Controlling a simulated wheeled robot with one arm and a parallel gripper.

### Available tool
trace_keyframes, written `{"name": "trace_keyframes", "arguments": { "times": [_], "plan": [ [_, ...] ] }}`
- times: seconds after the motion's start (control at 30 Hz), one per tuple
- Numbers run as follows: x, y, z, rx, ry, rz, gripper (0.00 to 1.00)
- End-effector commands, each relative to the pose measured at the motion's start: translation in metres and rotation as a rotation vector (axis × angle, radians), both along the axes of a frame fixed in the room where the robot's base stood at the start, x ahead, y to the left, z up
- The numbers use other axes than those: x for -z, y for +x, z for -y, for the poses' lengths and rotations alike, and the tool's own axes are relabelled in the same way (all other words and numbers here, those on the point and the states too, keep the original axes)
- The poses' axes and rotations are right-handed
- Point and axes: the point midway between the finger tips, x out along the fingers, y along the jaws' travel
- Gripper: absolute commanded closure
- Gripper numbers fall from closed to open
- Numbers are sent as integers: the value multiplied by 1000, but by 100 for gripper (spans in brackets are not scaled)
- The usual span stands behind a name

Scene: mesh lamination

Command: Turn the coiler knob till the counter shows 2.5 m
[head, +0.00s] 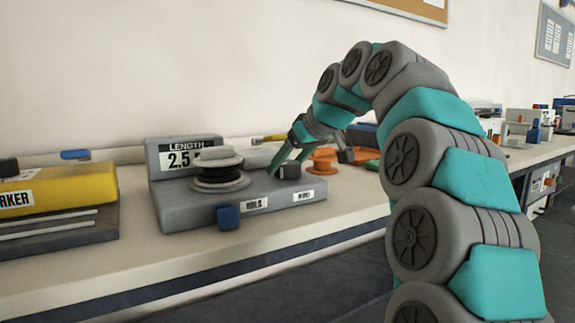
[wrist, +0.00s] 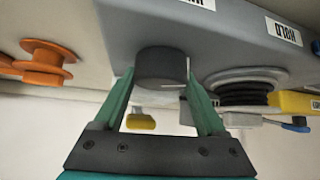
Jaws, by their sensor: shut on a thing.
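The grey coiler (head: 190,215) stands on the bench, with a LENGTH counter (head: 180,159) at its back. The counter reads 2.5; whatever follows is hidden behind the spool (head: 222,172), which has a pale top and dark windings. The knob (wrist: 160,62) is a dark grey cylinder on the coiler's face in the wrist view. In the head view the knob (head: 290,171) is partly covered by the green fingers. My gripper (head: 284,164) is shut on the knob, with one finger on each side of it; the gripper also shows in the wrist view (wrist: 160,80).
A blue lever (head: 228,217) and HOLD label (head: 254,204) are on the coiler's front. A yellow marker machine (head: 70,188) stands at left. Orange spools (head: 322,160) lie just right of the coiler. The bench's front strip (head: 150,268) is clear.

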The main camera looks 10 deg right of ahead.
Motion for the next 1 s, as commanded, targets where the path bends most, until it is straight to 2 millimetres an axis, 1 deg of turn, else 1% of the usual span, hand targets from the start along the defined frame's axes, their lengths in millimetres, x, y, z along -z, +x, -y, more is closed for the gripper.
{"name": "trace_keyframes", "arguments": {
  "times": [0.13,0.4,0.43,0.67,1.0],
  "plan": [
    [0,0,0,31,0,0,82],
    [0,0,0,33,1,0,82],
    [0,0,0,33,1,0,26],
    [0,0,0,33,0,0,0],
    [-3,-2,1,33,0,1,0]
  ]
}}
